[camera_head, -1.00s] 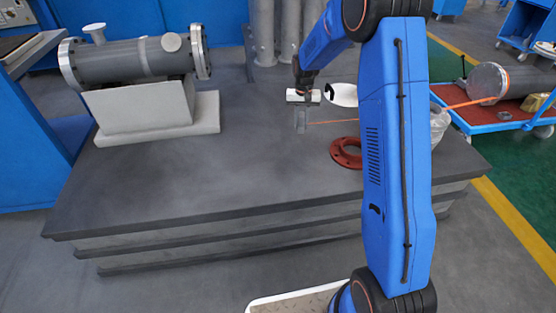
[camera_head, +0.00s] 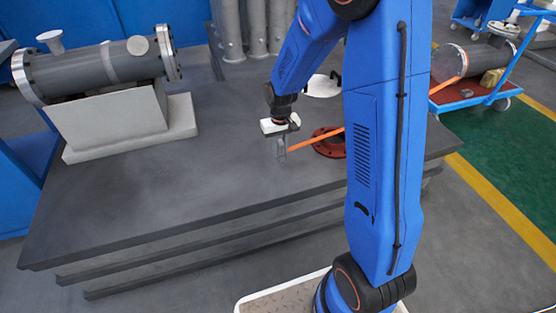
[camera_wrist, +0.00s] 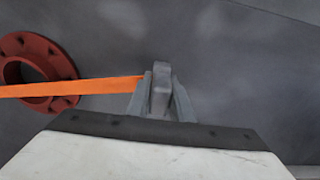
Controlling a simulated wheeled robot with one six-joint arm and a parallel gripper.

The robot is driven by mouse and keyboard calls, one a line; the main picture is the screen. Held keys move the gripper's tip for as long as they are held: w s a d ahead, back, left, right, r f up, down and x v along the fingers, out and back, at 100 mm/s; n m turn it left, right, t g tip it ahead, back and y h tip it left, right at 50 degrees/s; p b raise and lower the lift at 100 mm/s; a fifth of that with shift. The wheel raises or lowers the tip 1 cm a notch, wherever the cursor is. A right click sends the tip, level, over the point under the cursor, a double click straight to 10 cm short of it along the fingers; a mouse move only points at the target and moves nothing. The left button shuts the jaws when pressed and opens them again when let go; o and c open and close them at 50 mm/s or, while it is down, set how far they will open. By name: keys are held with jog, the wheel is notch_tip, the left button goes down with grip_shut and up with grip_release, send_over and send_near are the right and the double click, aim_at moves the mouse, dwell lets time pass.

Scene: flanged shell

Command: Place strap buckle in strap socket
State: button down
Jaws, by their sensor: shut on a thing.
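My gripper (camera_head: 281,154) hangs above the grey table, its two grey fingers pointing down. In the wrist view the fingers (camera_wrist: 160,98) are closed on the grey strap buckle (camera_wrist: 160,88), which shows between them. The orange strap (camera_wrist: 70,88) runs left from the buckle. In the head view the strap (camera_head: 315,139) runs right, passes behind my arm and shows again near a grey flanged cylinder (camera_head: 450,62) on a cart. I cannot make out the strap socket in either view.
A flanged shell (camera_head: 85,72) rests on a pale block at the left. Grey pipes (camera_head: 255,28) stand at the back. The cart (camera_head: 465,97) holds a yellowish block (camera_head: 493,78).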

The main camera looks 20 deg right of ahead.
aim_at(280, 159)
jog(key=shift+f, duration=2.5)
jog(key=c, duration=2)
grip_release()
jog(key=shift+f, duration=0.15)
jog(key=o, duration=0.4)
jog(key=shift+o, duration=0.2)
